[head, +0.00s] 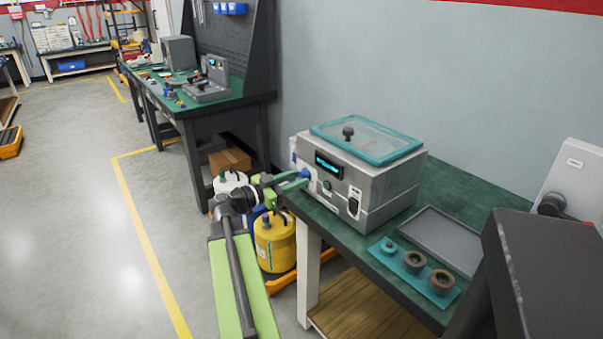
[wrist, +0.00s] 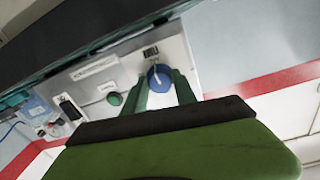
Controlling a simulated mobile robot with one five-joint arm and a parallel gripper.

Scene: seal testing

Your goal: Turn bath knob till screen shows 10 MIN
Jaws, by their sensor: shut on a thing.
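The bath (head: 372,193) is a grey box with a teal-framed clear lid, standing on the green bench. Its screen (head: 328,165) is a small dark panel with cyan characters, too small to read in the head view. The blue knob (wrist: 159,77) is on the front panel, with a white pointer line, and also shows at the left of the front in the head view (head: 305,174). My gripper (wrist: 160,82) is shut on the knob, one green finger on each side. In the head view my gripper (head: 300,180) reaches the panel from the left.
A green button (wrist: 115,99) and a black switch (wrist: 70,107) sit beside the knob on the panel. A teal tray with several rings (head: 415,266) and a grey tray (head: 440,238) lie right of the bath. A yellow canister (head: 275,245) stands on the floor below my arm.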

